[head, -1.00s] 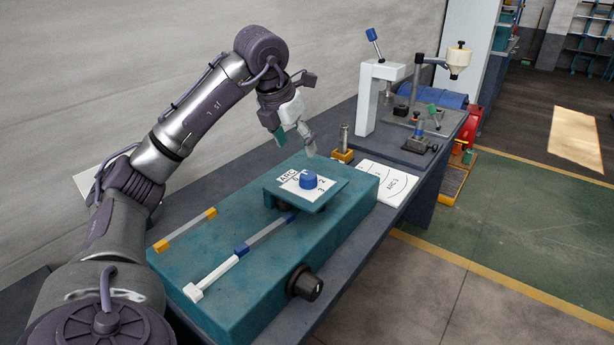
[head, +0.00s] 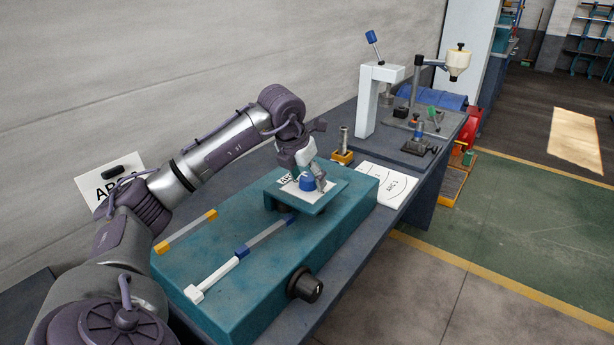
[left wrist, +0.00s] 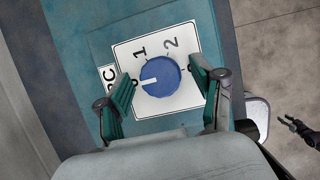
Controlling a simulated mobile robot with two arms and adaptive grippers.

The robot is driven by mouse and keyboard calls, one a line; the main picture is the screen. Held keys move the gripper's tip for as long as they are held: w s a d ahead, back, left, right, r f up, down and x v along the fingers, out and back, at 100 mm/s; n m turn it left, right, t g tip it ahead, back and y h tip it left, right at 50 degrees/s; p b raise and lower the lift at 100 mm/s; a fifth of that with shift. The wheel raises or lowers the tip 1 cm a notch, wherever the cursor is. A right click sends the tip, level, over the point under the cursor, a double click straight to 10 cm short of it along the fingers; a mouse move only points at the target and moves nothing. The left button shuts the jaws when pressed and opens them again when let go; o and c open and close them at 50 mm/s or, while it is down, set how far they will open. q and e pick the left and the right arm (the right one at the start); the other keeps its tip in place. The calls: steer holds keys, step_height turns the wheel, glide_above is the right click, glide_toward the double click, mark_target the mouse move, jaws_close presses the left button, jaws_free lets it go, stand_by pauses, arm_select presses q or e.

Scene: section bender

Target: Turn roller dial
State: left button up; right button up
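The blue round dial (head: 306,183) sits on a white plate marked ARC on the teal machine (head: 215,288). In the left wrist view the dial (left wrist: 161,77) has a white pointer line aimed left, at a mark partly hidden by a finger; 1 and 2 show above it. My left gripper (head: 310,177) is down over the plate. In the left wrist view its fingers (left wrist: 164,85) stand on both sides of the dial, apart, with gaps to it. A dark jointed shape at that view's right edge looks like my right gripper (left wrist: 299,129); its finger state is unclear.
A black knob (head: 305,285) sits on the machine's front side. A slide bar with a blue block (head: 241,251) lies on top.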

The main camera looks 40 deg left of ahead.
arm_select(q)
steer(key=c, duration=1)
steer(key=shift+m, duration=0.3)
steer(key=m+h, duration=0.1)
steer(key=m, duration=0.1)
steer(key=m+p, duration=0.1)
steer(key=m, duration=0.1)
steer(key=shift+a+r+h+p, duration=0.15)
steer(key=shift+h+p, duration=0.15)
steer(key=shift+h, duration=0.1)
steer(key=m+h+p, duration=0.1)
steer(key=m, duration=0.2)
steer(key=m+g+h+p, duration=0.1)
steer(key=m+p, duration=0.1)
steer(key=m, duration=0.1)
steer(key=shift+w+a+m+g, duration=0.1)
steer(key=shift+w+m+g, duration=0.05)
steer(key=shift+m+g, duration=0.2)
steer(key=m, duration=0.2)
steer(key=m+g+h+p, duration=0.1)
steer(key=m, duration=0.1)
steer(key=shift+w+m+g, duration=0.1)
steer(key=shift+m+g, duration=0.15)
steer(key=shift+m, duration=0.1)
steer(key=shift+m+g, duration=0.4)
steer(key=shift+m, duration=0.8)
steer(key=shift+m+g, duration=0.7)
steer(key=shift+m, duration=0.9)
